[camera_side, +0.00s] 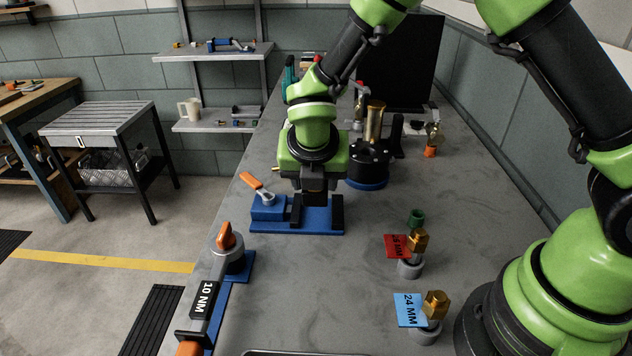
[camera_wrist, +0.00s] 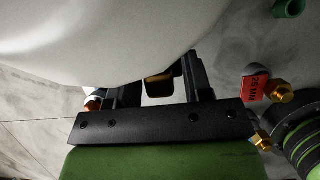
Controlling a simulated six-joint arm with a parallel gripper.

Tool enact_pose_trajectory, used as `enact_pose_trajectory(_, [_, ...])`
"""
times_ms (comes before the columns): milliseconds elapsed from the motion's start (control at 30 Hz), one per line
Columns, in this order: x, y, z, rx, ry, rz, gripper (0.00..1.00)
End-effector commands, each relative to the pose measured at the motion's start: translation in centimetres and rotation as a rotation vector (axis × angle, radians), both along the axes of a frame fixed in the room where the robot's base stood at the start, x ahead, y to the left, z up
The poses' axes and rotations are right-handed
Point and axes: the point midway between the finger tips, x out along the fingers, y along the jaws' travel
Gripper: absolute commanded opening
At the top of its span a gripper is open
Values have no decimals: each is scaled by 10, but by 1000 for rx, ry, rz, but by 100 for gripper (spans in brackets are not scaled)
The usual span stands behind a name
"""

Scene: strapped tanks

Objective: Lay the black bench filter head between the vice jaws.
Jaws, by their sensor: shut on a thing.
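The bench vice has a blue base (camera_side: 290,228) and two upright black jaws (camera_side: 337,210). An orange-handled lever (camera_side: 252,181) stands at its left. My gripper (camera_side: 315,188) points down over the vice and is shut on a small dark piece, which I take for the black bench filter head (camera_side: 315,199). The piece appears low, between the two jaws; whether it touches the base is unclear. In the wrist view, a dark piece with a tan edge (camera_wrist: 158,88) shows between my fingers. A pale curved surface hides much of that view.
Behind stands a black round holder (camera_side: 369,158) on blue, with a brass cylinder (camera_side: 375,121) and black post (camera_side: 397,136). Brass fittings with red (camera_side: 396,246) and blue (camera_side: 408,311) tags stand front right. A torque wrench (camera_side: 203,300) lies front left. The middle bench is clear.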

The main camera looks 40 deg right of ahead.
Motion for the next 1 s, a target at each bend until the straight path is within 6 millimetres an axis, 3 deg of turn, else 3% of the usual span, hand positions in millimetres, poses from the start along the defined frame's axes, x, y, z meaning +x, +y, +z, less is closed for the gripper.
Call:
enact_pose_trajectory(367, [0, 0, -5, -2, -3, 1, 0])
enact_pose_trajectory(1000, [0, 0, -59, -3, -3, 1, 0])
